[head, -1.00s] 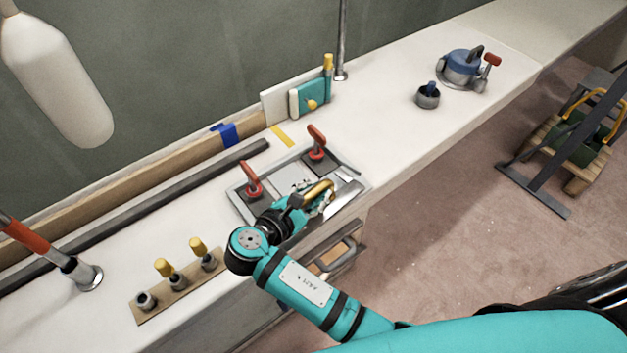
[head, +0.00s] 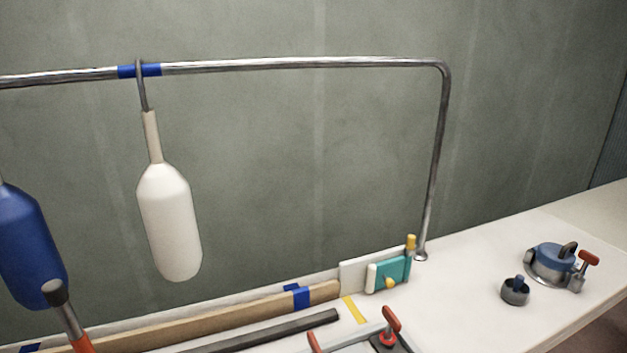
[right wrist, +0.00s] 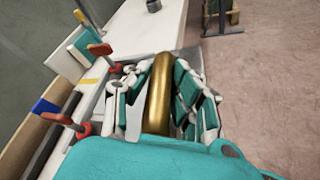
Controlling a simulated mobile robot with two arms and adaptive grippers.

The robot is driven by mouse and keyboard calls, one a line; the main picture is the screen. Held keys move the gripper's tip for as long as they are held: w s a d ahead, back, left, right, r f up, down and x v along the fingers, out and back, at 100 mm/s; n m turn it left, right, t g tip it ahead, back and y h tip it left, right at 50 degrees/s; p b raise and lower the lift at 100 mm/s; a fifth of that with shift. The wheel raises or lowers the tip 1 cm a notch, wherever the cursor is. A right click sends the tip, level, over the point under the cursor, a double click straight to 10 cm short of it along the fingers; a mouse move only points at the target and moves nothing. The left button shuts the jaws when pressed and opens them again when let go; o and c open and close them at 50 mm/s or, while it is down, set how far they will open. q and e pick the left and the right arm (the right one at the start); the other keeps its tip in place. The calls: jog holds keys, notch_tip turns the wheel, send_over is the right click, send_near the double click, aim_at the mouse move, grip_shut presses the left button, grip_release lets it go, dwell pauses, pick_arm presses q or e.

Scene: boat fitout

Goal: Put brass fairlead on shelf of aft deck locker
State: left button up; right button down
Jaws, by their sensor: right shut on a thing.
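The brass fairlead (right wrist: 159,100) shows as a curved gold-coloured band in the right wrist view. My right gripper (right wrist: 157,80) is shut on it, with teal and white fingers on both sides. They are above the grey panel with red handles on the white deck. Part of the fairlead is hidden by the fingers and my teal wrist. Neither gripper shows in the head view, and my left gripper is in no current frame. I cannot make out the locker shelf in the current frames.
A white fender (head: 170,222) and a blue fender (head: 30,250) hang by a metal rail (head: 300,64). Red handles (head: 391,320), a teal block (head: 388,274), a small grey cup (head: 514,291) and a blue-topped winch (head: 552,263) stand along the deck. Open floor (right wrist: 255,80) lies right of the deck.

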jog(key=w+d+r+n+t+y, duration=0.5)
jog(key=w+d+r+n+y, duration=0.1)
jog(key=n+y, duration=0.4)
jog(key=shift+w+d+r+t+y, duration=0.25)
jog(key=shift+w+r+y, duration=0.3)
jog(key=shift+r, duration=0.75)
jog(key=shift+s, duration=0.15)
